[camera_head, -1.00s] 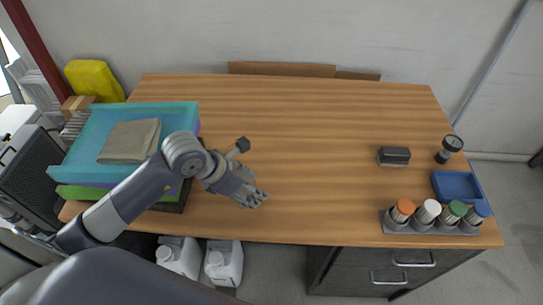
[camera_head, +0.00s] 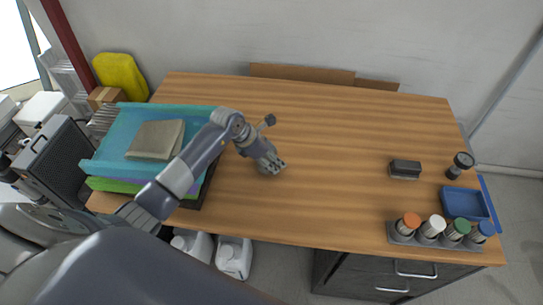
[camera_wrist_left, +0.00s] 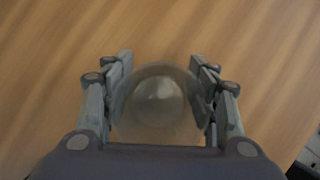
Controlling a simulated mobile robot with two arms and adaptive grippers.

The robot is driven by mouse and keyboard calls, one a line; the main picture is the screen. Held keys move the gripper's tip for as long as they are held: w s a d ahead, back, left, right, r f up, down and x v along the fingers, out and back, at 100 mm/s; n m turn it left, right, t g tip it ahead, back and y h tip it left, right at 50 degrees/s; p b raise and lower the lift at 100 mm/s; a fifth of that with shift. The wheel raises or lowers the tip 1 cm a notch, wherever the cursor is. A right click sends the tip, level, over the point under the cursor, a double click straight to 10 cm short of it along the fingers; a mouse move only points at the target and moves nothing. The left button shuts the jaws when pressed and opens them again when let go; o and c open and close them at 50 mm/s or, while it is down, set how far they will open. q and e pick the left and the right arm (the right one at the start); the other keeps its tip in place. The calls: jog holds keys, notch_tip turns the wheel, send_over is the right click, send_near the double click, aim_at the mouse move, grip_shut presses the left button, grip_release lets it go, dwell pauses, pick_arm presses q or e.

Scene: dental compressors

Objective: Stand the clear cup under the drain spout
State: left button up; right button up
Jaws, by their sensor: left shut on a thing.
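My left gripper (camera_head: 277,166) is over the left-middle part of the wooden table. In the left wrist view its two fingers (camera_wrist_left: 160,85) close on both sides of a round, see-through clear cup (camera_wrist_left: 158,100). The wood grain shows past the cup. In the head view the cup is mostly hidden by the gripper. I cannot tell how high it is above the table top. I cannot make out a drain spout in these views. My right gripper is not in view.
Stacked teal and green trays (camera_head: 100,158) with a folded cloth (camera_head: 156,139) fill the table's left end. A dark block (camera_head: 405,169), a flashlight (camera_head: 460,165), a blue tray (camera_head: 465,204) and a rack of capped jars (camera_head: 402,238) stand at the right. The table's middle (camera_head: 330,150) is clear.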

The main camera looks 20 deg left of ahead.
pick_arm(q)
jog(key=shift+f, duration=0.55)
jog(key=shift+f, duration=0.1)
jog(key=o, duration=1.1)
jog(key=shift+c, duration=0.2)
